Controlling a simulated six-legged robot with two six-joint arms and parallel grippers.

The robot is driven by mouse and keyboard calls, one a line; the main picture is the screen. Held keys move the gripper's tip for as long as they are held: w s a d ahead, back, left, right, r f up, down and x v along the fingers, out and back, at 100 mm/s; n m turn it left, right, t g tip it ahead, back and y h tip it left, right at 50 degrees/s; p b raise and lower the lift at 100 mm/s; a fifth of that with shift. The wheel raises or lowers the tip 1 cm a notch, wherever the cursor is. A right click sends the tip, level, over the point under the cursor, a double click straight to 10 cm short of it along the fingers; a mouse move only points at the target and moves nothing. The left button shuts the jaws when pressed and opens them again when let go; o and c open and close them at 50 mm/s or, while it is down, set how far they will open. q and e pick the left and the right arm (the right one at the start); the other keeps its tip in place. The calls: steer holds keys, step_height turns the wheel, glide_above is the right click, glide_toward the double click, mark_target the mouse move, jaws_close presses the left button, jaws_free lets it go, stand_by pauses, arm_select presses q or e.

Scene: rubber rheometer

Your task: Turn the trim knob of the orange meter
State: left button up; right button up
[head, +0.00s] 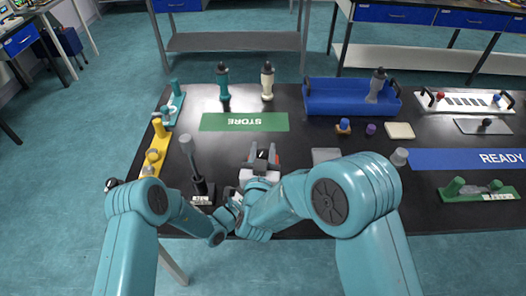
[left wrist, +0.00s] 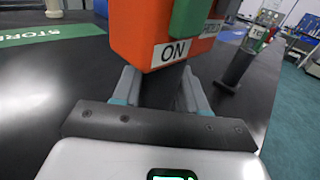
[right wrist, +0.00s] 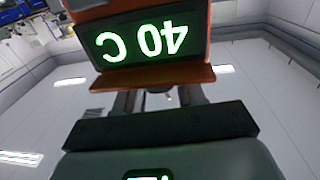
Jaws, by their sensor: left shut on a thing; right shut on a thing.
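The orange meter (left wrist: 165,40) fills the top of the left wrist view, with an ON label and a green part on its face. A dark handle (left wrist: 160,90) runs down below it between the fingers of my left gripper (left wrist: 160,98), which is shut on it. In the right wrist view the meter's screen (right wrist: 140,40) reads 40 C upside down. My right gripper (right wrist: 158,98) is shut just below the orange edge, on what seems to be the trim knob, mostly hidden. In the head view my right gripper (head: 262,156) covers most of the meter.
A dark upright tool (head: 195,165) stands just left of the grippers. A yellow rack (head: 158,148) is at the table's left edge. The green STORE mat (head: 210,122) lies behind, and a blue tray (head: 340,100) stands back right. The READY mat (head: 450,159) is at right.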

mark_target(263, 152)
arm_select(q)
steer(key=shift+f, duration=0.1)
arm_select(e)
steer(key=shift+m+h, duration=0.3)
steer(key=shift+h, duration=0.2)
steer(key=o, duration=0.9)
steer(key=shift+o, duration=0.2)
step_height(263, 152, up, 10)
stand_by(2.6)
arm_select(q)
steer(key=o, duration=1.3)
steer(key=shift+c, duration=0.2)
